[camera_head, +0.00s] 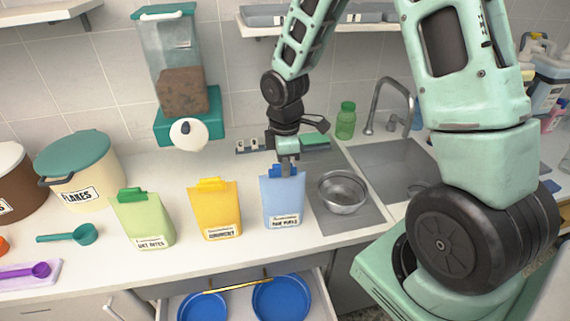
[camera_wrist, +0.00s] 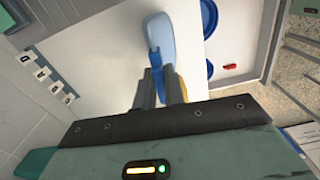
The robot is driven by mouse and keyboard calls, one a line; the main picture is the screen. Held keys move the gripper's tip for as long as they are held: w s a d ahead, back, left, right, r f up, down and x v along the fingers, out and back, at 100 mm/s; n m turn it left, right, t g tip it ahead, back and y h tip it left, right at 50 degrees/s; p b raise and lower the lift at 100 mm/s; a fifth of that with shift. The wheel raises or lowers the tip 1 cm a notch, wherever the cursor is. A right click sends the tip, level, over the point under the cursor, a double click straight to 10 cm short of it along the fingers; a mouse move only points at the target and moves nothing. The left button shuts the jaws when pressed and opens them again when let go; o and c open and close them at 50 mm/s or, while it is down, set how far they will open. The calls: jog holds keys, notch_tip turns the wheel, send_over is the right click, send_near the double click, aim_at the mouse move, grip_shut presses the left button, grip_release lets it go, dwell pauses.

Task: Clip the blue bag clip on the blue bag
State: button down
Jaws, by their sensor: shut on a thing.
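The blue bag (camera_head: 283,203) stands upright on the counter, right of the yellow bag. My gripper (camera_head: 287,168) points down at the bag's top edge. In the wrist view, my gripper (camera_wrist: 160,78) is shut on the blue bag clip (camera_wrist: 156,62), a darker blue piece between the fingers. The clip is at the near edge of the lighter blue bag (camera_wrist: 160,32) and appears to meet it. I cannot tell whether it grips the bag's edge.
The yellow bag (camera_head: 214,212) and green bag (camera_head: 143,220) stand to the left with matching clips on top. A metal bowl (camera_head: 342,192) is close on the right, before the sink (camera_head: 395,165). Blue bowls (camera_head: 281,300) sit in an open drawer below.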

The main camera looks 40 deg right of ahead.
jog(key=shift+f, duration=0.45)
dwell(1.1)
dwell(0.3)
jog(key=c, duration=0.9)
grip_release()
jog(key=shift+r, duration=0.1)
jog(key=shift+r+p, duration=2.3)
jog(key=shift+r, duration=0.15)
